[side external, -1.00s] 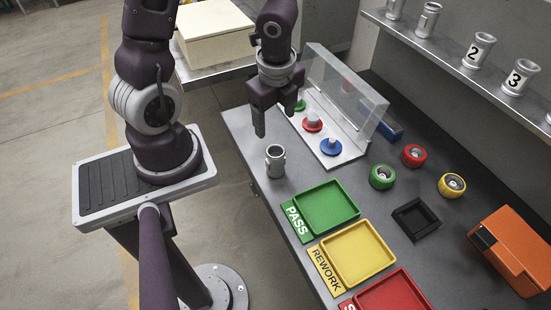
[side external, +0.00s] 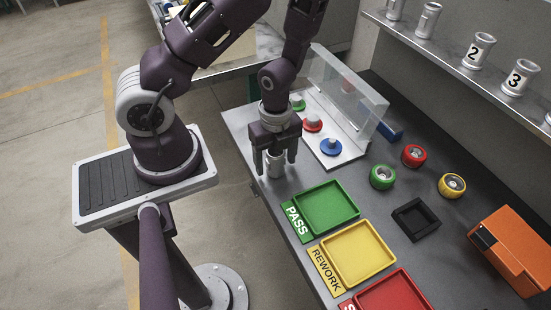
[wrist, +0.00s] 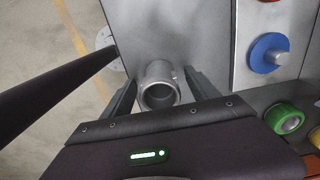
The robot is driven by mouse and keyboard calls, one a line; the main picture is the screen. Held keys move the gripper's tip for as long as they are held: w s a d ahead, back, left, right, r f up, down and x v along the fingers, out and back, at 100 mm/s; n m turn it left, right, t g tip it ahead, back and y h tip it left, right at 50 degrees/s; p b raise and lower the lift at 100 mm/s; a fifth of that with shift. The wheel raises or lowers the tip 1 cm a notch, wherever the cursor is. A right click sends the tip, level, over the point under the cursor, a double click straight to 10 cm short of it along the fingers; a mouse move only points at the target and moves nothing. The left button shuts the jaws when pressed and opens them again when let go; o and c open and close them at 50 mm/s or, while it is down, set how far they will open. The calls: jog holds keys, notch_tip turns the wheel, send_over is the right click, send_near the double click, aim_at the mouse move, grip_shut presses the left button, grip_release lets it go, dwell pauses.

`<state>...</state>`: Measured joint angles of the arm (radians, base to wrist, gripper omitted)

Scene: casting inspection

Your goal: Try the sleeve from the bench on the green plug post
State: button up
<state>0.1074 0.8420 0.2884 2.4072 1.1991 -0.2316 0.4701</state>
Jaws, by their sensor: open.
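The sleeve (side external: 275,168) is a grey metal cylinder with a small side stub, standing upright on the bench near its left edge. In the wrist view the sleeve (wrist: 158,74) shows its open bore and lies between my fingers. My gripper (side external: 276,173) points down with its fingers open, one on each side of the sleeve. In the wrist view my gripper (wrist: 160,92) shows a gap beside the sleeve.
The plug board (side external: 351,154) also bears red (side external: 312,123) and blue (side external: 331,146) posts, with a clear shield (side external: 350,92) along its far side. Green (side external: 327,207), yellow (side external: 358,252) and red (side external: 398,291) trays lie in front. Several coloured rings and an orange device (side external: 515,245) are to the right.

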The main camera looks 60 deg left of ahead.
grip_shut()
dwell(0.3)
jog(key=shift+r, duration=0.15)
jog(key=shift+d+r, duration=0.1)
jog(key=shift+r, duration=0.45)
jog(key=shift+w+r, duration=0.1)
jog(key=shift+r, duration=0.95)
jog(key=shift+n, duration=0.3)
jog(key=r, duration=0.4)
jog(key=w+a+r, duration=0.1)
jog(key=r, duration=0.1)
jog(key=shift+r, duration=0.2)
jog(key=w+a+n, duration=1.1)
jog(key=w+a, duration=0.4)
jog(key=a, duration=0.4)
jog(key=shift+w+a+r, duration=0.15)
jog(key=shift+w+r, duration=0.1)
jog(key=shift+w, duration=0.05)
